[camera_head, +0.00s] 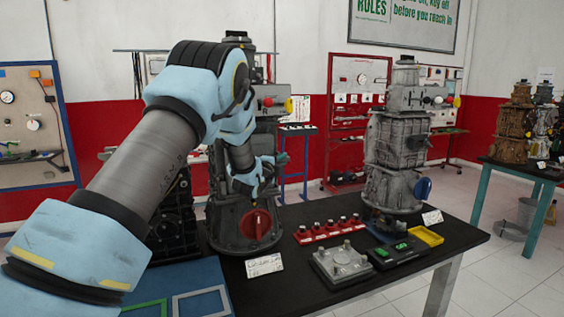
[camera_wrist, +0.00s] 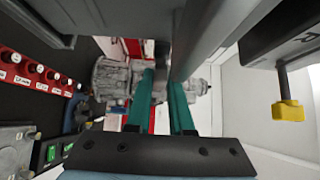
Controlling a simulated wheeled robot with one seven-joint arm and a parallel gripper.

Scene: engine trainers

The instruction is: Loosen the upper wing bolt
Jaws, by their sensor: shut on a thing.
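The near engine trainer (camera_head: 228,225) is a dark grey upright stack on the black table, partly hidden by my arm. My gripper (camera_head: 266,172) is at its middle front, above the red dial (camera_head: 256,224). In the wrist view the two teal fingers of my gripper (camera_wrist: 163,82) run up to a grey casing (camera_wrist: 215,35) with a narrow gap between them. They are shut on a small part, which I take to be a wing bolt. The bolt is hidden at the fingertips, and I cannot tell its angle.
A yellow knob (camera_wrist: 288,111) on a dark stem sticks out close to my wrist's right side. A second grey engine (camera_head: 393,160), a red strip of small knobs (camera_head: 330,229), a grey plate (camera_head: 342,263) and a yellow tray (camera_head: 426,235) stand on the black table (camera_head: 330,297).

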